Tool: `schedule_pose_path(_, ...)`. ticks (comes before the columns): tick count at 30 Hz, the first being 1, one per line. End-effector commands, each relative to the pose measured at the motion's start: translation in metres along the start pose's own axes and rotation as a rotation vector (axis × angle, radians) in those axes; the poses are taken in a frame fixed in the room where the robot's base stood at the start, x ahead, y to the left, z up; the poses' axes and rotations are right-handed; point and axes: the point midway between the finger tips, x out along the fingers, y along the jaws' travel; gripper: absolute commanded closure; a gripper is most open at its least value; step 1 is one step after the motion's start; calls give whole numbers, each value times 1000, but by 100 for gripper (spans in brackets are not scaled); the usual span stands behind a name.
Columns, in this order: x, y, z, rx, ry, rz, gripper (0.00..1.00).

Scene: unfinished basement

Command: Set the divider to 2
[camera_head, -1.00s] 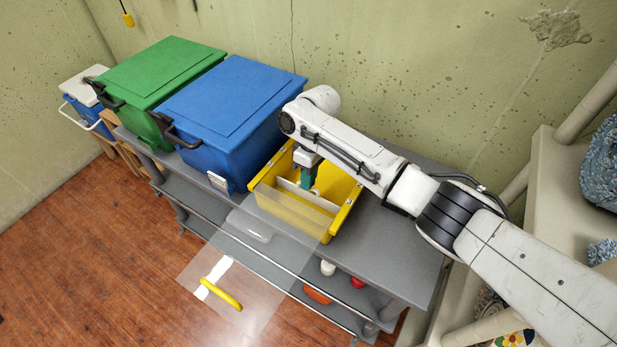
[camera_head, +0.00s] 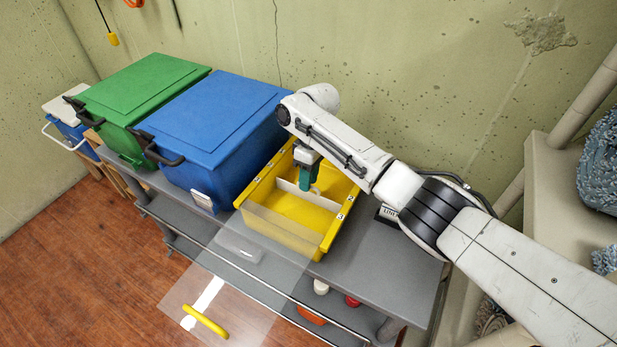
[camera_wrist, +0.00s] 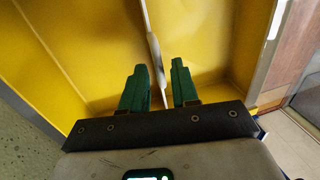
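The yellow bin (camera_head: 327,238) stands on the grey shelf. A white divider (camera_head: 322,201) crosses it from side to side, and its thin edge shows in the wrist view (camera_wrist: 146,22). Small number labels (camera_head: 346,198) sit on the bin's right rim. The divider's right end is close to them, but I cannot tell exactly which it lines up with. My gripper (camera_head: 308,188) reaches down into the bin at the divider. In the wrist view my gripper's green fingers (camera_wrist: 160,72) are apart, one on each side of the divider, with a visible gap on the right.
A blue lidded box (camera_head: 215,115) stands close on the left, with a green one (camera_head: 135,90) beyond. The wall is behind. The grey shelf top (camera_head: 385,265) right of the bin is mostly clear.

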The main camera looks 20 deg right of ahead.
Motion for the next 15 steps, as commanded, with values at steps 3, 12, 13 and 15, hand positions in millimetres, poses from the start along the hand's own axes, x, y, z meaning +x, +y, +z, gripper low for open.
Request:
schedule_pose_path(3, 0, 0, 0, 0, 0, 0, 64)
schedule_pose_path(12, -7, 0, -1, 0, 2, 1, 64)
schedule_pose_path(13, -10, 0, -1, 0, 2, 1, 64)
schedule_pose_path(15, -21, 0, -1, 0, 4, 1, 64)
